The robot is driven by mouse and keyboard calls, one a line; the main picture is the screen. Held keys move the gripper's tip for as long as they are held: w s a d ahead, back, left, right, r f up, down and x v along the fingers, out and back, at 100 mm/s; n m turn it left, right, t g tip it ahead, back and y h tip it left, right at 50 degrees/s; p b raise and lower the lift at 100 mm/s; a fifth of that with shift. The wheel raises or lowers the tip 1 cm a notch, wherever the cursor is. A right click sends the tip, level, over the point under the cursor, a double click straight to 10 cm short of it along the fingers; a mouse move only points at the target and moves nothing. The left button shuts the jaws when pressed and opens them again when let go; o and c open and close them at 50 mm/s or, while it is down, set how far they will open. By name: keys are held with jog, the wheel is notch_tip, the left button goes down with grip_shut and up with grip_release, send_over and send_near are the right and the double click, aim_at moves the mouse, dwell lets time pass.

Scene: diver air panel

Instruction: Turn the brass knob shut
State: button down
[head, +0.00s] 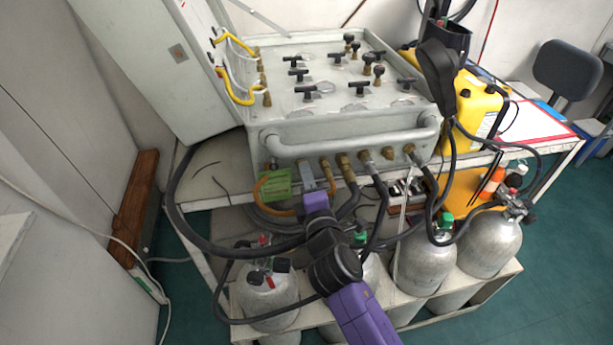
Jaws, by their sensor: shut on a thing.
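The grey air panel box (340,140) stands on a white table, with a row of brass fittings (345,165) along its lower front face. My gripper (304,167) reaches up to the left part of this row, just right of a green tag (276,184). Its jaws are shut on what appears to be the brass knob at the front face. The knob is mostly hidden by the gripper, so its turn angle cannot be told.
Black hoses (376,195) hang from the fittings close to my arm. Silver air cylinders (425,258) stand in a white rack below. A rounded grey rail (350,138) runs above the fittings. A yellow case (478,105) stands at right.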

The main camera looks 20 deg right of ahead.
jog(key=shift+d, duration=0.1)
jog(key=c, duration=1.5)
grip_release()
jog(key=shift+s, duration=0.15)
jog(key=s, duration=0.2)
jog(key=s+a, duration=0.1)
jog(key=s, duration=0.4)
jog(key=shift+s+a+b, duration=0.2)
jog(key=shift+a+b, duration=0.15)
jog(key=s+m+g+y, duration=0.1)
jog(key=s+m, duration=0.4)
jog(key=s, duration=0.8)
jog(key=s+m+y, duration=0.1)
jog(key=s+m, duration=0.5)
jog(key=s, duration=0.6)
jog(key=s+m+g+y, duration=0.1)
jog(key=s+m, duration=0.5)
jog(key=s, duration=0.7)
jog(key=shift+s+a+f+g, duration=0.15)
jog(key=shift+s+f+g, duration=0.15)
jog(key=shift+f, duration=0.1)
